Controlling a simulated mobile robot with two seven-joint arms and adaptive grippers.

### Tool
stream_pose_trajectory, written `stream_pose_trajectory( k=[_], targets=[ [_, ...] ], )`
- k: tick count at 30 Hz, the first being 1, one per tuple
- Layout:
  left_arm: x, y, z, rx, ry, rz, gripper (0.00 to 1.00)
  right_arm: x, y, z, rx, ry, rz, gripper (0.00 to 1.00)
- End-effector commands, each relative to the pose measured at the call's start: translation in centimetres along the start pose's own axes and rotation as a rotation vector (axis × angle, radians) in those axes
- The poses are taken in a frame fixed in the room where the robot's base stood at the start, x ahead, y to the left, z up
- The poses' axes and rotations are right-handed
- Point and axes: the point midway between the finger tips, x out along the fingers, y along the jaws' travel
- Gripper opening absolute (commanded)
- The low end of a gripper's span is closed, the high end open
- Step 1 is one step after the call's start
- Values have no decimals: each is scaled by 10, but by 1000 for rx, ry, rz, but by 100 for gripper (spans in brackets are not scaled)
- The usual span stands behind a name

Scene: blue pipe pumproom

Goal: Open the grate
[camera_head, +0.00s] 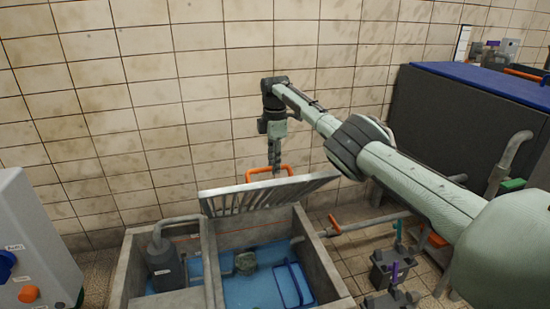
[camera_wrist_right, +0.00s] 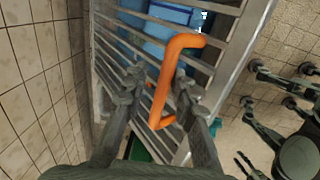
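The grate (camera_head: 240,199) is a grey slatted metal panel, raised and tilted above an open concrete pit. In the right wrist view its slats and frame (camera_wrist_right: 232,64) run past my fingers. The orange handle (camera_head: 284,168) stands on its upper edge; it also shows in the right wrist view (camera_wrist_right: 181,45). My right gripper (camera_head: 275,158) points down at the handle from above. Its fingers (camera_wrist_right: 160,85) lie on either side of the handle bar, drawn in and apparently shut on it.
The pit (camera_head: 325,265) holds blue water, a grey pump (camera_head: 165,265) and a blue basket (camera_head: 292,285). A tiled wall is close behind. A dark cabinet with a blue top (camera_head: 480,82) stands right.

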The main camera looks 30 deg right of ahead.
Motion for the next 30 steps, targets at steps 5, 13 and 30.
stream_pose_trajectory(
  k=[5,13,30],
  targets=[
    [1,0,0,0,0,0,40,2,0,0,0,1,0,34],
    [0,-2,0,0,0,-3,40,-4,1,0,1,3,2,34],
    [0,-1,-1,0,1,-1,40,-107,1,-1,-1,2,6,34]
  ],
)
